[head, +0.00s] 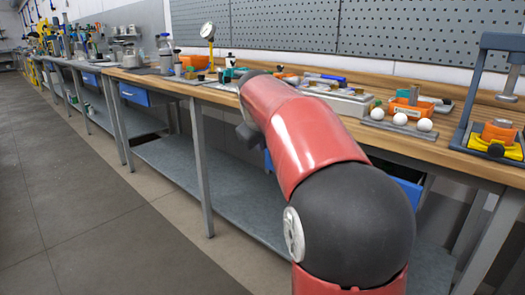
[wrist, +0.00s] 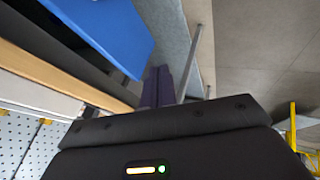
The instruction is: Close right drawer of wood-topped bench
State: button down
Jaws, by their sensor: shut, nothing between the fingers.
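The wood-topped bench (head: 190,88) runs along the right side of the head view. Its right drawer (head: 408,190) is blue and shows beside my red arm, sticking out below the top; the arm hides most of it. In the wrist view a large blue drawer panel (wrist: 105,32) fills the upper left, next to the bench's wooden edge (wrist: 60,75). My gripper (wrist: 160,86) shows as two dark purple fingers close together, shut and empty, just right of the blue panel. I cannot tell whether they touch it. The fingers are hidden in the head view.
The bench's left drawer (head: 134,94) is also blue. A grey lower shelf (head: 230,185) and metal legs (head: 202,165) stand under the top. The floor at left (head: 70,200) is clear.

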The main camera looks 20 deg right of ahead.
notch_tip(320, 180, down, 11)
jog(key=s+n+g+h+b, duration=0.3)
jog(key=n+h+b, duration=0.3)
jog(key=n, duration=0.2)
jog(key=w+a+r+n+t+h+b, duration=0.1)
jog(key=a+n+t+h+b, duration=0.25)
jog(key=a+n+h, duration=0.55)
jog(key=w+d+n+y+b, duration=0.1)
jog(key=w+d, duration=0.1)
jog(key=d, duration=0.6)
jog(key=w+d+n+y+b, duration=0.1)
jog(key=w+d, duration=0.2)
jog(key=d, duration=0.5)
jog(key=shift+w, duration=0.2)
jog(key=shift+r, duration=0.1)
